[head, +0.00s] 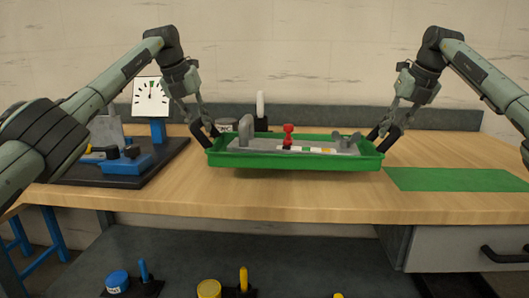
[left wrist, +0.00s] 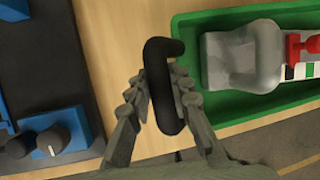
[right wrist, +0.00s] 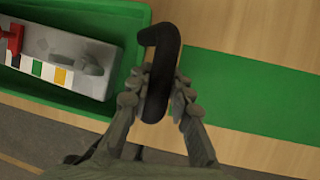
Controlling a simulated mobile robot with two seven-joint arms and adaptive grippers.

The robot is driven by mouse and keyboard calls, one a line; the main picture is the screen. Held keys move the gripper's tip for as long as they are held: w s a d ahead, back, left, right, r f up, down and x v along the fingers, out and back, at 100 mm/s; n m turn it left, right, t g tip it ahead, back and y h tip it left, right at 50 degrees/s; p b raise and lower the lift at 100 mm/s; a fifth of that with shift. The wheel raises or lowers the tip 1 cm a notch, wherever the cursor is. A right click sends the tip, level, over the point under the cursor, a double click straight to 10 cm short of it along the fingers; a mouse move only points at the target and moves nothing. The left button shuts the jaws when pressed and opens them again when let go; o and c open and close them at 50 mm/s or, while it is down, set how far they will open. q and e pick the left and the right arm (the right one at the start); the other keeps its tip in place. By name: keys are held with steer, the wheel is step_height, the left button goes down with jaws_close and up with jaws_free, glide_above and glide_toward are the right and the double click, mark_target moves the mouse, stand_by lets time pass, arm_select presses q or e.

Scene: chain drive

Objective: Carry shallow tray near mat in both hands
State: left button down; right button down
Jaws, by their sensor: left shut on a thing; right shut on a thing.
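A shallow green tray (head: 225,160) is level over the middle of the wooden table, with a shadow under it; it looks slightly raised. It holds a grey block (head: 300,148) with a red lever and a coloured strip. My left gripper (head: 202,118) is shut on the tray's left black handle (left wrist: 163,85). My right gripper (head: 392,119) is shut on its right black handle (right wrist: 160,75). The flat green mat (head: 460,179) lies right of the tray; it also shows in the right wrist view (right wrist: 250,95).
A black board (head: 130,175) with blue parts and a dial gauge (head: 150,97) stands left of the tray. A white-topped post (head: 260,107) and a small round container (head: 227,125) stand behind it. The mat is bare. Blue and yellow parts sit on the lower shelf (head: 200,250).

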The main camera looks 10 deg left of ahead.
arm_select(q)
steer(key=shift+a+r, duration=0.15)
arm_select(e)
steer(key=shift+s+r, duration=0.1)
steer(key=shift+r, duration=0.05)
arm_select(q)
steer(key=shift+f, duration=0.2)
arm_select(e)
steer(key=shift+f, duration=0.2)
